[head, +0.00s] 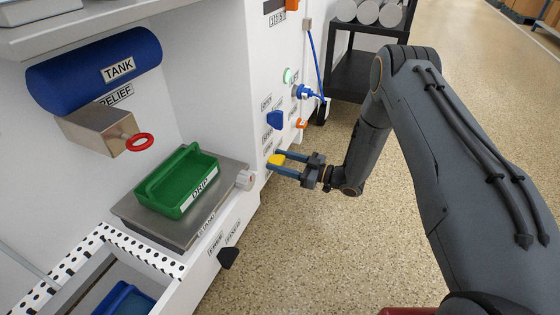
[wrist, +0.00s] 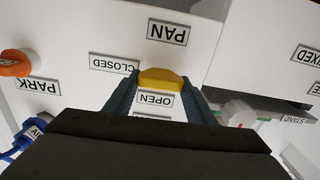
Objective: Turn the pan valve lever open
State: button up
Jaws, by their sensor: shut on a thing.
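The pan valve lever is a yellow handle (head: 277,159) on the white cabinet front. In the wrist view the yellow lever (wrist: 162,78) lies between my two fingertips, below the PAN label (wrist: 168,32). The CLOSED label (wrist: 114,63) is at its upper left and the OPEN label (wrist: 155,99) is just below it. My gripper (head: 279,163) reaches the panel from the right and is shut on the lever, one finger on each side. The lever's pivot and its exact angle are hard to make out behind the fingers.
An orange knob (wrist: 15,63) by a PARK label is at left in the wrist view. A blue knob (head: 275,119) and blue air fitting (head: 303,92) sit above the lever in the head view. A green DRIP tray (head: 178,182) stands left.

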jog(key=n+p, duration=0.3)
jog(key=n, duration=0.1)
jog(key=shift+s+r, duration=0.1)
jog(key=shift+s, duration=0.05)
jog(key=n+p, duration=0.3)
jog(key=n, duration=0.1)
jog(key=shift+s+n, duration=0.15)
jog(key=shift+n, duration=0.25)
jog(key=n+p, duration=0.1)
jog(key=n, duration=0.1)
jog(key=n+p, duration=0.2)
jog(key=shift+f+n, duration=0.2)
jog(key=shift+n, duration=0.1)
jog(key=n+p, duration=0.2)
jog(key=n, duration=0.2)
jog(key=shift+f, duration=0.2)
jog(key=o, duration=1)
jog(key=shift+o, duration=0.2)
jog(key=p+v, duration=0.2)
jog(key=v, duration=0.5)
jog(key=shift+s+d, duration=0.15)
jog(key=shift+d, duration=0.2)
